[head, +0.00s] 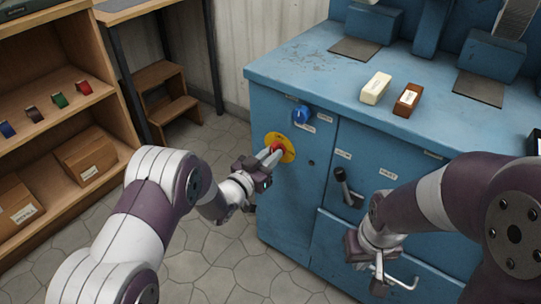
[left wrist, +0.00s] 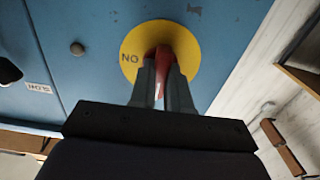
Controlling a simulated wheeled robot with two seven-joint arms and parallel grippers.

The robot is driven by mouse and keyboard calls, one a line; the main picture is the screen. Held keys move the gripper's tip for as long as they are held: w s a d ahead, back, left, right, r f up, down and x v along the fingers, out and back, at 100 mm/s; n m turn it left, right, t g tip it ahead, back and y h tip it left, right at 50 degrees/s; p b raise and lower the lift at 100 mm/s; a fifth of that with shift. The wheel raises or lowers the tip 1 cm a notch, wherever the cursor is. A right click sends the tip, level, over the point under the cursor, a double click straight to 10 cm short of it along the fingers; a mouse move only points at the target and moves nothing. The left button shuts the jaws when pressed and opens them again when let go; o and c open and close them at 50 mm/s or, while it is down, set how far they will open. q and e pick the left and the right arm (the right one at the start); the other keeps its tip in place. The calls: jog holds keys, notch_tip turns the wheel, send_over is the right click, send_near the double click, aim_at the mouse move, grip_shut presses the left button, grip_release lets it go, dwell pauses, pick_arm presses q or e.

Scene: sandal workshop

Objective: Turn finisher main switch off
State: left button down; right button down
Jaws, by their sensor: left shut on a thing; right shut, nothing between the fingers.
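The finisher's main switch is a red handle (head: 277,148) on a round yellow plate (head: 288,154), on the blue cabinet's left front. In the left wrist view the red handle (left wrist: 161,56) stands between my fingers, in front of the yellow plate (left wrist: 188,45). Letters reading "NO" in that view, perhaps an inverted "ON", show on the plate. My left gripper (head: 270,157) is shut on the red handle; it also shows in the left wrist view (left wrist: 161,88). My right gripper (head: 379,278) is shut and empty by the cabinet's lower front, near a drawer handle (head: 404,284).
A blue knob (head: 301,114) sits above the switch, and a black lever (head: 345,187) to its right. Wooden shelves (head: 70,110) stand left; tiled floor lies between.

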pick_arm(q)
jog(key=c, duration=1.1)
grip_release()
jog(key=shift+a, duration=0.1)
jog(key=p+v, duration=0.3)
jog(key=v, duration=0.9)
jog(key=shift+s+a+p, duration=0.1)
jog(key=shift+s+p, duration=0.2)
jog(key=shift+p, duration=0.1)
